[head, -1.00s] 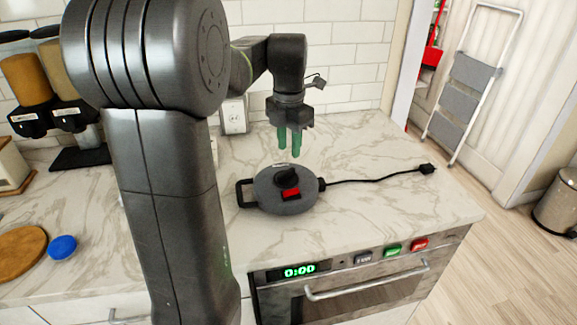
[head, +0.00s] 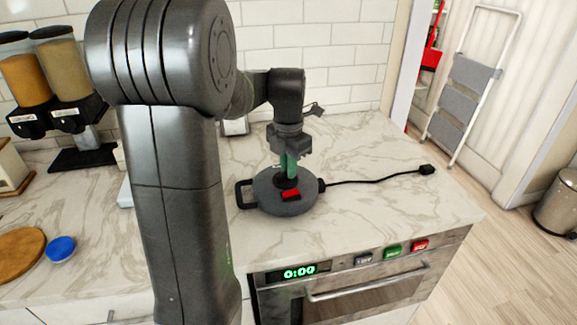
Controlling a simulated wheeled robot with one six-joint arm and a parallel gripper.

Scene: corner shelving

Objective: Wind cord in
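The cord reel (head: 268,199) is a round dark grey case lying flat on the marble counter. It has a loop handle on its left, a red switch (head: 291,194) and a black knob (head: 286,182) on top. The black cord (head: 360,181) runs out from its right side across the counter to a plug (head: 426,170). My gripper (head: 287,172) points down with its green fingers at the knob. The fingers overlap each other and partly hide the knob. I cannot tell whether they grip it.
An oven with a 0:00 display (head: 299,271) is below the counter's front edge. A blue lid (head: 61,249) and a wooden board (head: 20,254) lie at left, near food dispensers (head: 50,90). The counter right of the reel is clear except for the cord.

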